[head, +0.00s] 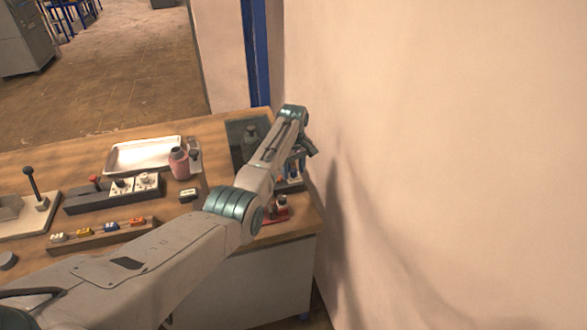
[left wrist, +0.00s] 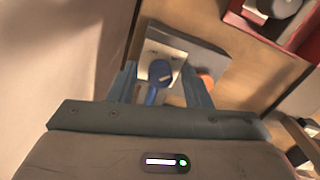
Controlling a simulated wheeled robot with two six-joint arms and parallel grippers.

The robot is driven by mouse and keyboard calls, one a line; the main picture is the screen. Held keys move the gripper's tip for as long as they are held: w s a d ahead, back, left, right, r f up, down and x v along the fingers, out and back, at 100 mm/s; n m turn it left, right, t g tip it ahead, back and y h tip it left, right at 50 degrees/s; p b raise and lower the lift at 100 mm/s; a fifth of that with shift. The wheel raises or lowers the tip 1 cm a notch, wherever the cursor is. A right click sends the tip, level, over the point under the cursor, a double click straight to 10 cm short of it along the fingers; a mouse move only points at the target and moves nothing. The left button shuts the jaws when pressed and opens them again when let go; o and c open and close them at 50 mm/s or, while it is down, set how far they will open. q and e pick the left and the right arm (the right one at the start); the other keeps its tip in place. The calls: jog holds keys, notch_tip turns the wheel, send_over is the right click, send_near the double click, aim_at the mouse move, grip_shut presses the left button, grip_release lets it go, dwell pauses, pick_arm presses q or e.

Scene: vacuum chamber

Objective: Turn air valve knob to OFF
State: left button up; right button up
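In the left wrist view a blue knob (left wrist: 157,80) with a lever-like handle sits on a pale plate (left wrist: 153,52) on a grey block (left wrist: 188,45). Its label cannot be read. My left gripper (left wrist: 159,90) is open, with one finger on each side of the blue knob and a gap to both. An orange round part (left wrist: 207,76) shows just right of the right finger. In the head view my left gripper (head: 303,158) is at the far right of the bench by the wall, partly hiding the parts under it. My right gripper is not in view.
A red-based fixture (head: 276,212) stands close to the gripper at the bench's right end. A pink bottle (head: 179,164), a silver tray (head: 143,154) and a row of coloured switches (head: 100,233) lie left of it. The wall (head: 430,150) is close on the right.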

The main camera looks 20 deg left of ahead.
pick_arm(q)
jog(key=c, duration=0.3)
grip_shut()
jog(key=shift+n, duration=0.3)
jog(key=shift+r+n+p, duration=0.1)
jog(key=shift+n+p, duration=0.4)
jog(key=shift+n, duration=0.1)
jog(key=n+p, duration=0.2)
jog(key=n, duration=0.3)
jog(key=n+p, duration=0.1)
jog(key=n, duration=0.4)
jog(key=shift+n, duration=0.3)
jog(key=n, duration=0.3)
jog(key=shift+n, duration=1.2)
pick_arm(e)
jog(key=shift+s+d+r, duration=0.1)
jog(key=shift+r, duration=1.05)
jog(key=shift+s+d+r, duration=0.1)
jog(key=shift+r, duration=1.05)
pick_arm(q)
jog(key=shift+w+p, duration=0.1)
jog(key=shift+p, duration=0.2)
